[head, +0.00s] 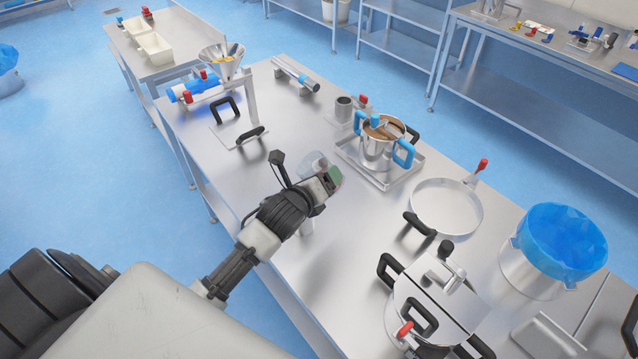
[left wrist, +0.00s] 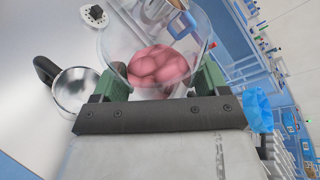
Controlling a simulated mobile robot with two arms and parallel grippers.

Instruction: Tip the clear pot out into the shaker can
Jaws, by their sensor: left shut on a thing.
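My left gripper (head: 328,180) is over the middle of the steel table. In the left wrist view its green-padded fingers (left wrist: 155,82) are shut on the clear pot (left wrist: 120,50), which has rounded pink contents inside. In the head view the pot (head: 312,160) is mostly hidden behind the gripper, with only a faint clear edge showing. My right gripper is not in view.
A steel pot (head: 376,156) with blue handles and brown contents stands in a tray (head: 372,178) right of the gripper. A round ring (head: 447,232), a blue-lined bin (head: 527,275) and a funnel stand (head: 251,103) are also on the table.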

